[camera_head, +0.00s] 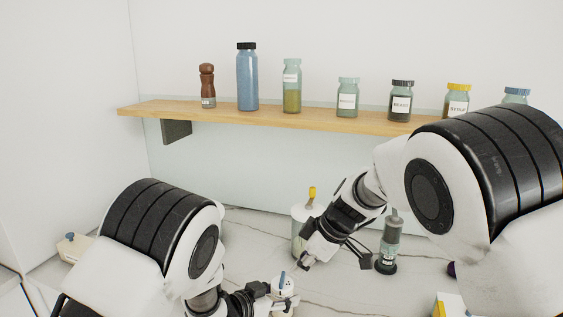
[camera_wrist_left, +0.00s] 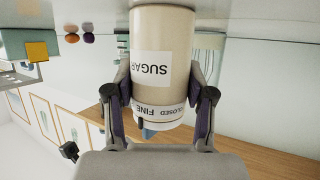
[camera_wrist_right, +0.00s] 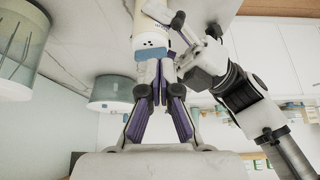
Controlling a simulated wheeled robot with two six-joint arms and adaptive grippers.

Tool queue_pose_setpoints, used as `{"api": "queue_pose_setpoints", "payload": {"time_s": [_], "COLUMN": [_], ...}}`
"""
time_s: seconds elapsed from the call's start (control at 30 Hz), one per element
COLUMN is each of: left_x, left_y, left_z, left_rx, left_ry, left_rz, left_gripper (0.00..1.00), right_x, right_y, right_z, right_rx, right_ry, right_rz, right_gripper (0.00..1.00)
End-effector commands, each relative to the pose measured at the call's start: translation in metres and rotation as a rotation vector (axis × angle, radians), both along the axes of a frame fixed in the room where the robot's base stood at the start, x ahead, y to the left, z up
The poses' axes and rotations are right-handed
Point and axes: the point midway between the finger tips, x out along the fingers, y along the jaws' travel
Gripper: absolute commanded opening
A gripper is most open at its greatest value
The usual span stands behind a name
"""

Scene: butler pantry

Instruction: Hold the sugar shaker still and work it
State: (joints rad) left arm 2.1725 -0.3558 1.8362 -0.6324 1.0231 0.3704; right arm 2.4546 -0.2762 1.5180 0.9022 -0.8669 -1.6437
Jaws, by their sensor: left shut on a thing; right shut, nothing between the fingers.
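The sugar shaker (camera_head: 285,289) is a cream cylinder with a white top and a blue lever. In the left wrist view it appears upside down (camera_wrist_left: 165,40), its label reading SUGAR and its collar showing CLOSED and FINE. My left gripper (camera_wrist_left: 161,72) is shut around its body, one finger on each side. My right gripper (camera_wrist_right: 160,72) is shut and empty. In the right wrist view its fingertips are close to the blue end of the shaker (camera_wrist_right: 151,30); I cannot tell whether they touch.
A wooden shelf (camera_head: 215,113) with several jars runs above.

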Motion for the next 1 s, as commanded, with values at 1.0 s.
{"api": "queue_pose_setpoints", "payload": {"time_s": [1.0], "left_x": [0.000], "left_y": [0.000], "left_z": [-0.001], "left_rx": [0.001], "left_ry": [0.002], "left_rz": [0.000], "left_gripper": [0.10], "right_x": [0.029], "right_y": [-0.006], "right_z": [0.021], "right_rx": [-0.241], "right_ry": [0.081], "right_rz": [-0.001], "right_gripper": [0.00]}}
